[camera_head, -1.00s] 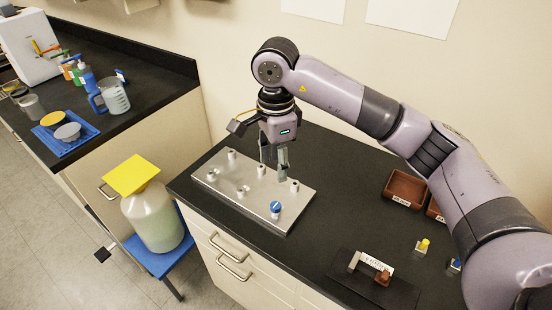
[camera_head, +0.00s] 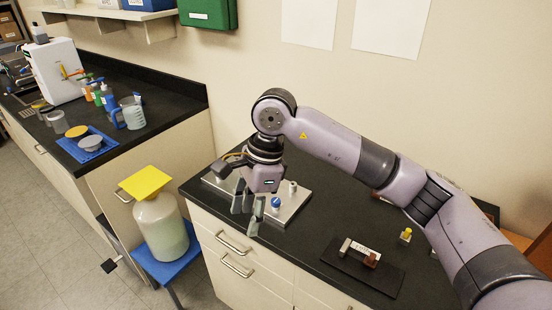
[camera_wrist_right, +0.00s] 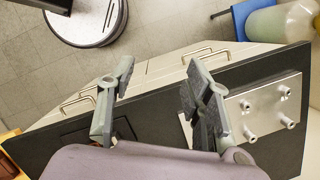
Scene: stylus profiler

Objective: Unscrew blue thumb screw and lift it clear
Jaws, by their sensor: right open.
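My right gripper (camera_head: 248,208) is open and empty, to the left of the blue screw and in front of the plate, near the bench's front edge. The two fingers are clearly apart in the right wrist view (camera_wrist_right: 160,100). The plate also shows there (camera_wrist_right: 264,108), to the right of the fingers; the blue screw does not show in that view. The gripper and wrist hide the plate's middle in the head view. My left gripper is out of view.
A black mat (camera_head: 350,274) with a small block-and-bar fixture (camera_head: 360,251) lies to the right on the black bench. A small yellow-topped part (camera_head: 406,235) stands beyond it. A large yellow-capped jug (camera_head: 160,222) stands on a blue stool left of the bench.

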